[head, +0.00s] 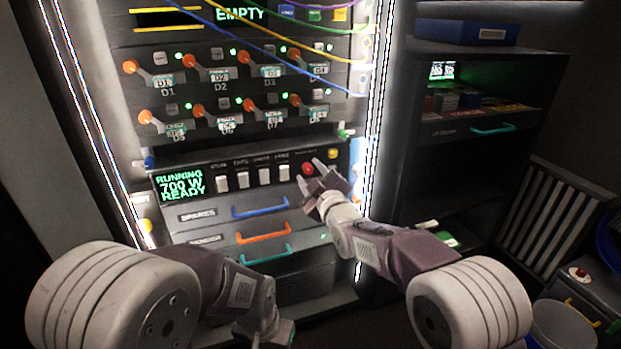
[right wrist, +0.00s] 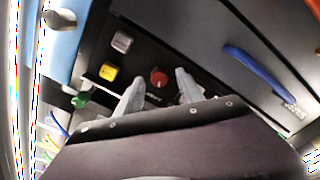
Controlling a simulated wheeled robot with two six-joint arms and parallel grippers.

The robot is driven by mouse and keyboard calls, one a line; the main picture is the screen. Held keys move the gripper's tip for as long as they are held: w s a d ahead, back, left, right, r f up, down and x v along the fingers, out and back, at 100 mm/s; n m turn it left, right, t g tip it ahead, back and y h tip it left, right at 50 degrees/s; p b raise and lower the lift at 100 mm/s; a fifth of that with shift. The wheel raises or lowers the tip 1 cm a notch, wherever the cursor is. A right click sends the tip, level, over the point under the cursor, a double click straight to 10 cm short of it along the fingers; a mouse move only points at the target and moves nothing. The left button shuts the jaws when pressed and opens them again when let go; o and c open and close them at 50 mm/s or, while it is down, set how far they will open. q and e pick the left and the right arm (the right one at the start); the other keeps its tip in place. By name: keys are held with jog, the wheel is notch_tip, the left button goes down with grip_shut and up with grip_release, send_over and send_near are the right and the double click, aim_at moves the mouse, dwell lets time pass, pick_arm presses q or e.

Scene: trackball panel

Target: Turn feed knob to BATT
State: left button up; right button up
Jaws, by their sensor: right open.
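A round red control (head: 308,168) sits at the right end of the dark control panel (head: 218,161). It also shows in the right wrist view (right wrist: 158,77), just beyond and between my fingertips. I cannot read a feed or BATT label, so I cannot tell whether this is the feed knob. My right gripper (head: 311,176) is open and empty in front of the panel. Its two fingers also show in the right wrist view (right wrist: 160,88), apart from each other. Contact with the red control cannot be judged. My left gripper (head: 268,330) is low at the front, its jaws unclear.
A yellow button (right wrist: 108,71) and a grey button (right wrist: 122,41) sit beside the red control. White rocker switches (head: 243,179) and a green status screen (head: 180,183) are further left. Drawers with a blue handle (head: 260,207) and an orange handle (head: 263,232) lie below. Cables hang above.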

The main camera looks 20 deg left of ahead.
jog(key=shift+w+a, duration=0.1)
jog(key=shift+w, duration=0.1)
grip_shut()
jog(key=m+p, duration=0.2)
jog(key=m, duration=0.3)
jog(key=shift+r+m, duration=0.1)
jog(key=shift+m, duration=0.3)
jog(key=m+p, duration=0.1)
jog(key=m, duration=0.4)
jog(key=shift+m, duration=0.7)
grip_release()
